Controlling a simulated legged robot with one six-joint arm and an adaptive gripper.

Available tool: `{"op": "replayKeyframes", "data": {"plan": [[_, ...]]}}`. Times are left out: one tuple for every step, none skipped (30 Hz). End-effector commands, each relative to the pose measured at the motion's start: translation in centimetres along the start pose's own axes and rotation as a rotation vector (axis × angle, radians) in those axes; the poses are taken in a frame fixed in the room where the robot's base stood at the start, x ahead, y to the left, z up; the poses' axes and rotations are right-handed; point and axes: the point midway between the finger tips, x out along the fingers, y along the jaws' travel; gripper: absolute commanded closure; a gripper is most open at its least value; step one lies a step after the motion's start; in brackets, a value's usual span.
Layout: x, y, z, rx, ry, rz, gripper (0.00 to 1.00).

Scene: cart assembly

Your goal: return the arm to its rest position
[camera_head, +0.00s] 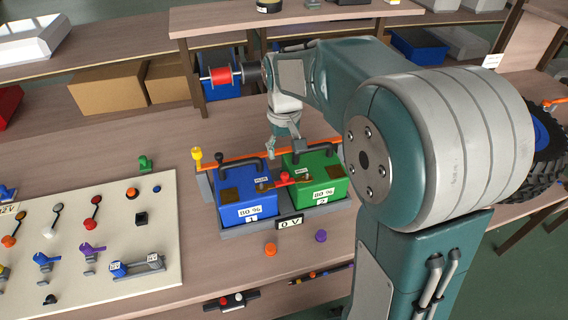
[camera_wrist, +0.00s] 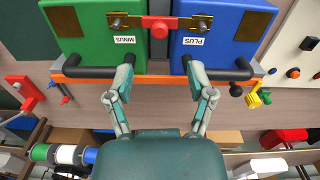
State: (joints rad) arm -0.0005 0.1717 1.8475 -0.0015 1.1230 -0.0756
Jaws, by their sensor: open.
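My arm reaches over the workbench in the head view, and my gripper (camera_head: 284,146) hangs just behind the blue battery (camera_head: 246,208) and the green battery (camera_head: 318,188). In the wrist view my gripper (camera_wrist: 160,88) is open, with its two fingers spread and nothing between them. The fingertips are close to the black handles of the green battery (camera_wrist: 80,22) and the blue battery (camera_wrist: 243,20). A red connector (camera_wrist: 159,25) bridges the two batteries between the MINUS and PLUS terminals. I cannot tell whether the fingertips touch anything.
The batteries sit in a tray with an orange bar (camera_head: 222,163) at the back. A switch panel (camera_head: 150,225) lies to the left. Cable spools (camera_head: 218,75) hang near my forearm under a raised shelf (camera_head: 230,22). Orange and purple knobs lie in front.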

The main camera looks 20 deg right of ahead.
Motion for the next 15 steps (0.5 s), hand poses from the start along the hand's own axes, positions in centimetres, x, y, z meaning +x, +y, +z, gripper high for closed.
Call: {"op": "replayKeyframes", "data": {"plan": [[-1.1,0.0,-0.1,0.000,0.004,0.000,0.30],[-1.6,0.0,-0.1,0.000,0.004,0.000,0.30],[-2.2,0.0,-0.1,0.000,0.002,0.000,0.30],[-2.7,0.0,-0.1,0.000,0.003,0.000,0.30],[-3.1,0.0,-0.1,0.000,0.002,0.000,0.30],[-3.5,0.0,-0.1,0.000,0.001,0.000,0.30],[-3.7,0.0,-0.1,0.000,0.001,0.000,0.30],[-3.9,0.0,0.0,0.000,0.001,0.000,0.30],[-4.2,0.0,0.0,0.000,0.000,0.000,0.30],[-4.2,0.0,0.0,0.000,0.000,0.000,0.30],[-4.3,0.0,0.0,0.000,-0.001,0.000,0.30],[-4.3,0.0,0.0,0.000,-0.001,0.000,0.30],[-4.4,0.0,0.0,0.000,-0.001,0.000,0.30],[-4.3,0.0,0.0,0.000,-0.001,0.000,0.30],[-4.3,0.0,0.0,0.000,-0.001,0.000,0.30]]}}
